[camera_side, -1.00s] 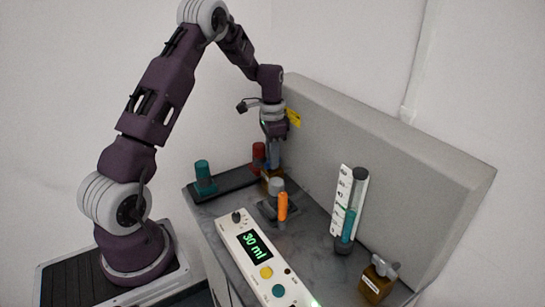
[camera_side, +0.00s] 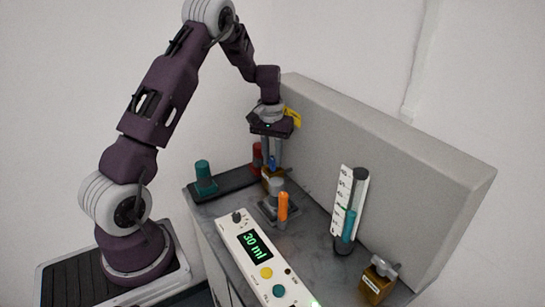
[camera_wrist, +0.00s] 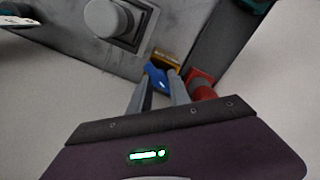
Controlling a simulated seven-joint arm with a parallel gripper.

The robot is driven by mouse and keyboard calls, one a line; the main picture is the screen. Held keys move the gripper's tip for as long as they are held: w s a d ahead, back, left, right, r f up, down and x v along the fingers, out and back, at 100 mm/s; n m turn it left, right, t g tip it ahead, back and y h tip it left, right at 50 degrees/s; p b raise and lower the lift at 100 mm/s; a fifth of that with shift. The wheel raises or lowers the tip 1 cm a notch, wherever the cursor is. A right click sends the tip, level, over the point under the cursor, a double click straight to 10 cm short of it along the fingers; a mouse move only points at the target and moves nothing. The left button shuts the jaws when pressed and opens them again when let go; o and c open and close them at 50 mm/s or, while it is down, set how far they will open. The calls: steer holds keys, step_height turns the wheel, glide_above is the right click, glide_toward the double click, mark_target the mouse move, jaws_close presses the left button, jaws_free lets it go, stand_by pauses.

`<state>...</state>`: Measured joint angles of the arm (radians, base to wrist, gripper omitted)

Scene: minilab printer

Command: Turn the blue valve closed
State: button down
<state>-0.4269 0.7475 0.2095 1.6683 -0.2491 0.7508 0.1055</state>
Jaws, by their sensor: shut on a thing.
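The blue valve (camera_wrist: 157,77) sits on a brown-gold block (camera_wrist: 165,58) at the back of the bench. In the side view only a small part of the blue valve handle (camera_side: 272,160) shows between my fingers, above the block (camera_side: 268,174). My gripper (camera_wrist: 158,84) points down over it, with one finger on each side of the blue handle. It is shut on the handle; the side view also shows my gripper (camera_side: 271,158) there. The fingers hide part of the handle.
A red bottle (camera_side: 257,156) stands close behind the valve, and a teal bottle (camera_side: 204,176) stands left on a dark tray. In front are a grey device with an orange cylinder (camera_side: 283,206) and a control box (camera_side: 263,262) reading 30 ml. A measuring tube (camera_side: 351,207) and another valve block (camera_side: 377,281) stand right.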

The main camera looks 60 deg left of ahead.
mark_target(272, 160)
steer(key=n, duration=0.4)
steer(key=shift+r+n, duration=0.1)
steer(key=shift+n, duration=0.3)
stand_by(0.4)
steer(key=c, duration=1.2)
jaws_free()
step_height(272, 160, up, 7)
steer(key=shift+s+r, duration=0.1)
